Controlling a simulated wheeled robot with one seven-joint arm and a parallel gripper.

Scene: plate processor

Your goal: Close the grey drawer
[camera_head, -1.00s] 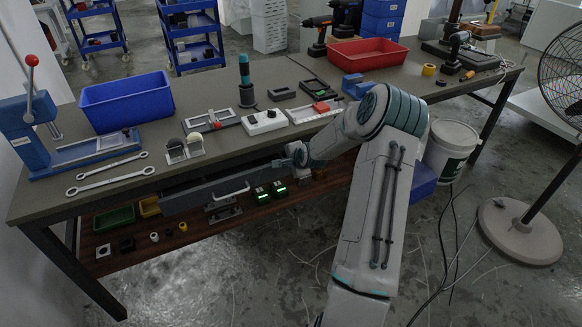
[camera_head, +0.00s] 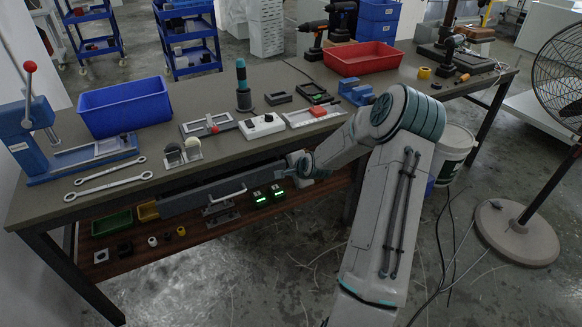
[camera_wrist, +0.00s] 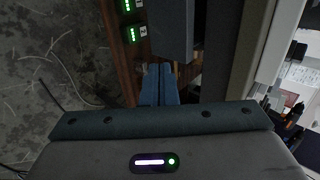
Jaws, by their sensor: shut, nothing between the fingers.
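The grey drawer (camera_head: 190,200) hangs under the front edge of the workbench, with a pale bar handle (camera_head: 228,195) on its front. Its front appears to stand out from the table edge; how far is hard to tell. My gripper (camera_head: 299,164) is at the drawer's right end, below the table edge. In the wrist view, the blue fingers of my gripper (camera_wrist: 160,84) are together with nothing between them. The dark grey drawer (camera_wrist: 172,28) lies just beyond the fingertips there; I cannot tell whether they touch.
The workbench (camera_head: 235,148) overhangs the drawer. A brown lower shelf (camera_head: 225,222) holds small bins and devices with green lights (camera_head: 277,190). A white bucket (camera_head: 452,150) and a fan (camera_head: 515,220) stand to the right. The floor in front is clear apart from cables.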

